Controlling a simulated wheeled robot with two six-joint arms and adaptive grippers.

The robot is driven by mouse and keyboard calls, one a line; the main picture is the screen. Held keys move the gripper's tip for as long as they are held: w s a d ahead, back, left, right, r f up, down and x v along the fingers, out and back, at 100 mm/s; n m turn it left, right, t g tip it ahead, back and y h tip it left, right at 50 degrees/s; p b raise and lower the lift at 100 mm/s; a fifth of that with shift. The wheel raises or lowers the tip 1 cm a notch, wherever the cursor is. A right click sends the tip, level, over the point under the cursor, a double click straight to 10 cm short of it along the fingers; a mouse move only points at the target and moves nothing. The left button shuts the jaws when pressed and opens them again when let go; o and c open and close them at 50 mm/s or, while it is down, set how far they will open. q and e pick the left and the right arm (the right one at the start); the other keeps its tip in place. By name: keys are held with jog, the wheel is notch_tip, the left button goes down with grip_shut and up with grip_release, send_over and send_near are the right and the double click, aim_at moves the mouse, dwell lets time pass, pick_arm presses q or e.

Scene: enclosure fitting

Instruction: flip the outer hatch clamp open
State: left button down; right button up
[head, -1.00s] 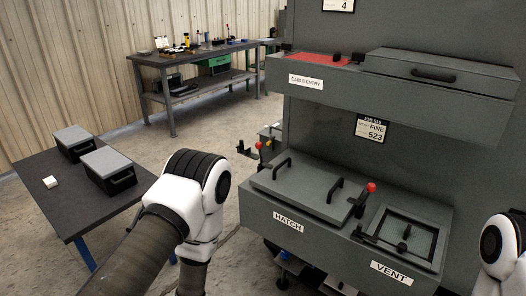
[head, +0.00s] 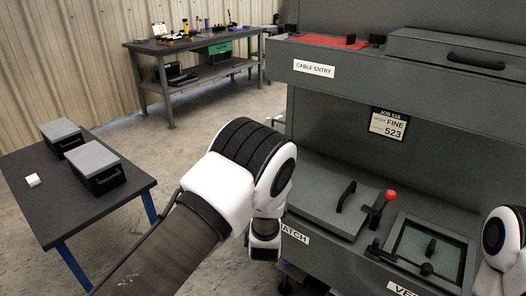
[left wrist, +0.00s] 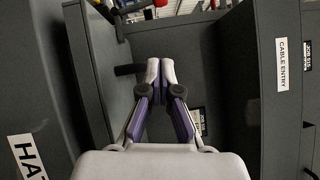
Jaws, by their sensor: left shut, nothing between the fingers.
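The hatch lid (head: 325,195) lies closed on the grey enclosure in the head view, with a black handle (head: 346,196). A red-knobbed clamp (head: 377,210) stands at its right side. The left end of the hatch and the clamp there are hidden behind my left arm. In the left wrist view my left gripper (left wrist: 160,68) is shut and empty, its fingers close to a black handle (left wrist: 129,70); I cannot tell whether they touch. A dark bar (left wrist: 118,8) with a red part (left wrist: 160,3) shows at the top edge, probably the outer clamp, partly cut off. My right gripper is out of view.
The vent panel (head: 437,248) lies right of the hatch. The overhanging cable entry shelf (head: 400,95) is above and behind, and it also shows in the left wrist view (left wrist: 285,110). A dark table (head: 120,190) with two lidded boxes stands at left; a workbench (head: 190,60) is farther back.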

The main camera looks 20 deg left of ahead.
pick_arm(q)
jog(key=p+x, duration=0.1)
jog(key=x, duration=0.8)
jog(key=a, duration=0.1)
jog(key=w+a, duration=0.2)
jog(key=shift+a+r+p, duration=0.25)
jog(key=shift+r+p, duration=0.05)
jog(key=shift+r, duration=0.05)
jog(key=shift+w, duration=0.1)
jog(key=shift+w+a+r+n+g, duration=0.15)
jog(key=shift+a+n+g, duration=0.2)
jog(key=shift+n, duration=0.25)
jog(key=w+a+f+n+g+h+b, duration=0.1)
jog(key=w+a+f+n+g+h, duration=0.1)
jog(key=a+n, duration=0.5)
jog(key=shift+w+f+n+g+h, duration=0.2)
jog(key=shift+f+n+g+h, duration=0.2)
jog(key=shift+f+g+h, duration=0.8)
jog(key=shift+r+g, duration=0.35)
jog(key=shift+r, duration=0.2)
